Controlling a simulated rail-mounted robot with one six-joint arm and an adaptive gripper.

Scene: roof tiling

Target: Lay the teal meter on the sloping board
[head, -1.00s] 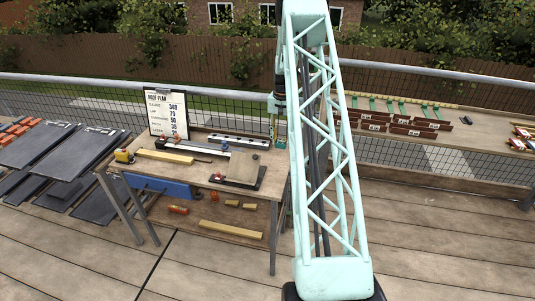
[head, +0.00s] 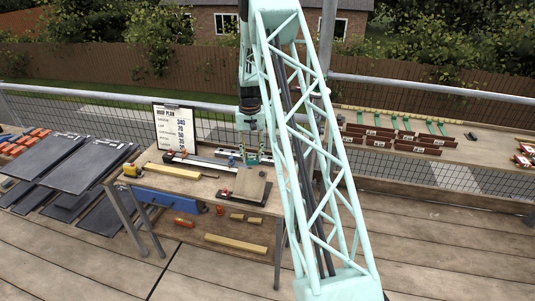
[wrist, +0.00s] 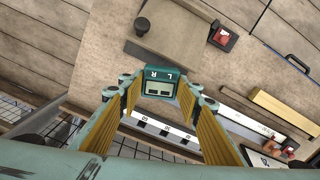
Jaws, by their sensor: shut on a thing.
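The teal meter (wrist: 162,72) has a small display and the letters L and R on its face. My gripper (wrist: 157,92) is shut on it, with a yellow-padded finger at each side. In the head view my gripper (head: 251,160) is over the back right of the workbench; the meter is small there and partly hidden by the fingers. The sloping board (head: 250,184) is a brown panel on a dark base at the bench's right end.
A red-and-black block (wrist: 222,37) is beside the board. A mesh railing runs behind the bench.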

